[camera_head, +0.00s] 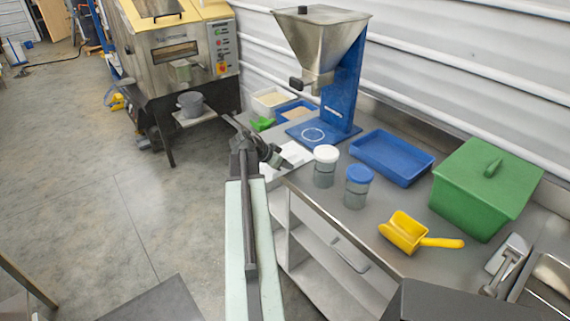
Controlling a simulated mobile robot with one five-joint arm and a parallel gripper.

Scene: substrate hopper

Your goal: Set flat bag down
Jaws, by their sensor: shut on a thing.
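The flat bag (296,153) shows as a thin white sheet at the left end of the steel bench, in front of the blue hopper stand. My gripper (279,162) is at the end of my arm, at the bag's left part, and is shut on the bag. The gripper and arm cover part of the bag. The bag looks level and at or just above the bench top; I cannot tell whether it touches.
A steel hopper (320,45) on a blue stand (345,95) is behind the bag. A white-lidded jar (325,170) and blue-lidded jar (358,187) stand close to its right. A blue tray (392,158), green bin (485,190) and yellow scoop (405,232) are farther right.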

